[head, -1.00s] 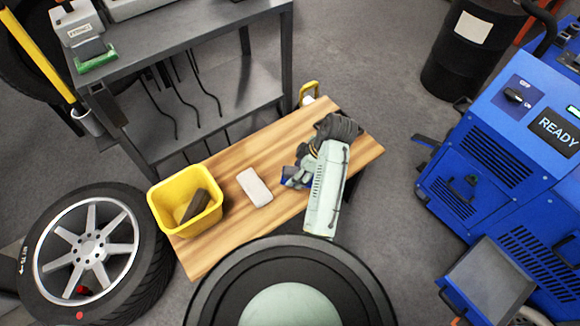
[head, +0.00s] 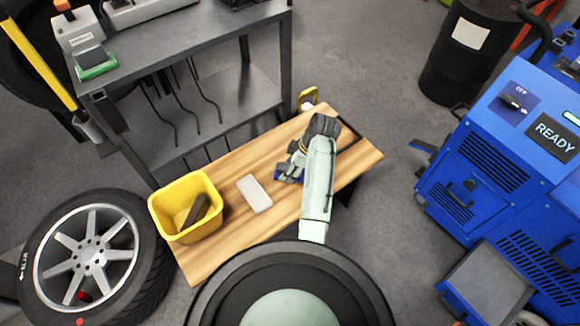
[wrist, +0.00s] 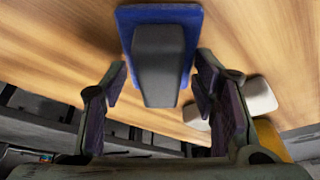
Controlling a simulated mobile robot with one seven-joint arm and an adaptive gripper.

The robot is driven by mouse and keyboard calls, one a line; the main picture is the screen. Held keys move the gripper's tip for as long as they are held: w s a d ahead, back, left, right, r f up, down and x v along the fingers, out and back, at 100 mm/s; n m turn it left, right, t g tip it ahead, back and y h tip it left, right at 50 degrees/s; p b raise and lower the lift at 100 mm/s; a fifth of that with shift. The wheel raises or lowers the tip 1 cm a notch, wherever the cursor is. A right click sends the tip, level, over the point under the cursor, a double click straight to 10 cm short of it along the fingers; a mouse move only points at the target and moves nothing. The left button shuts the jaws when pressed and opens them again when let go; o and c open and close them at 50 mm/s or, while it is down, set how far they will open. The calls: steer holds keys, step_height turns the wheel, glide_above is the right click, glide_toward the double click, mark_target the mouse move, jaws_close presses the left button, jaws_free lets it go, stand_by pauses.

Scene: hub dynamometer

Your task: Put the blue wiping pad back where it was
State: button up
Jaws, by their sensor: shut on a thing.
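The blue wiping pad (wrist: 160,14) shows in the wrist view as a flat blue plate with a dark grey block-like handle (wrist: 159,62). My gripper (wrist: 162,78) is shut on this handle, one finger on either side. In the head view the pad (head: 281,172) is a small blue patch beside my gripper (head: 291,169), over the right half of the wooden bench (head: 226,241). My arm and gripper hide most of it there. I cannot tell whether the pad touches the bench top.
A pale block (head: 254,194) lies on the bench left of my gripper. A yellow bin (head: 168,211) with a dark object inside stands at the bench's left end. A grey shelf unit (head: 230,100) stands behind, a wheel (head: 140,240) at left, a blue machine (head: 470,190) at right.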

steer(key=o, duration=1)
steer(key=shift+f, duration=0.1)
steer(key=p+v, duration=0.3)
steer(key=v, duration=0.9)
